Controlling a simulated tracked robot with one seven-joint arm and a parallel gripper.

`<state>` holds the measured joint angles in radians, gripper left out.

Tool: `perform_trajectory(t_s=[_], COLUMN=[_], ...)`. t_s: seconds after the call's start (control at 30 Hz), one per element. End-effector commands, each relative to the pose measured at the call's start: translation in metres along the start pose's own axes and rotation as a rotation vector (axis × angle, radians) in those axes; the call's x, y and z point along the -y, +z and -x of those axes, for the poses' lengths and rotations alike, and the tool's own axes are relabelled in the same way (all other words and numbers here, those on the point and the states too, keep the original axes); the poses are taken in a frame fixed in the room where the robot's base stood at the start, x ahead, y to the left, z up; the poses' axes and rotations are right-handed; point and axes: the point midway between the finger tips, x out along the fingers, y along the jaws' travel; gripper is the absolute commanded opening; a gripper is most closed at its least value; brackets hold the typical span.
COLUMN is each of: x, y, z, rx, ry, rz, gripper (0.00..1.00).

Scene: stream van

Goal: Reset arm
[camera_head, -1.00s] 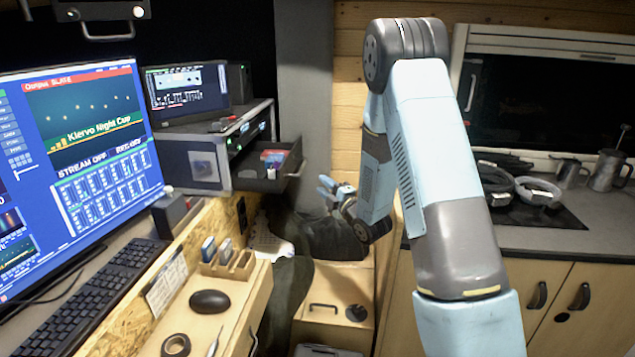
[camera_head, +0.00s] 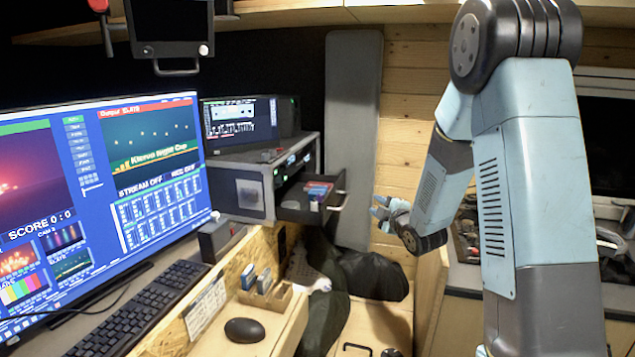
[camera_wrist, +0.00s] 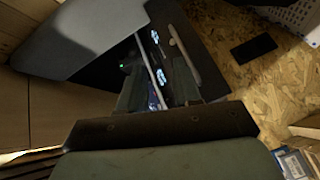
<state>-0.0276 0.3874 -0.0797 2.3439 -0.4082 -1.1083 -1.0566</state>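My arm reaches down from the right of the head view, bent at a high dark elbow joint. My gripper (camera_head: 382,208) is at its far end, right of the open drawer (camera_head: 312,207) and apart from it, in front of the wood-plank wall. In the wrist view my gripper (camera_wrist: 158,92) shows two dark fingers with a gap between them. Nothing is visibly held in that gap. Equipment with small lit lamps lies beyond the fingers.
A rack unit (camera_head: 240,185) and large monitor (camera_head: 95,205) stand left, with a keyboard (camera_head: 135,312) and mouse (camera_head: 244,330) in front. A dark bag (camera_head: 375,275) lies below my gripper. A counter is at right.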

Motion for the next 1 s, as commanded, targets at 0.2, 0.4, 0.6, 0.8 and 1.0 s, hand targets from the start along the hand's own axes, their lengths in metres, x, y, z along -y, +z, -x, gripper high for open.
perform_trajectory(t_s=[0.2,0.4,0.6,0.8,1.0], x=[-0.039,-0.066,-0.085,-0.096,-0.1], y=[-0.003,-0.006,-0.014,-0.026,-0.042], z=[0.029,0.066,0.112,0.165,0.224], rx=[0.134,0.265,0.396,0.526,0.655], ry=[-0.074,-0.135,-0.184,-0.225,-0.262], rz=[-0.144,-0.297,-0.464,-0.639,-0.817], gripper=[0.33,0.33,0.33,0.33,0.33])
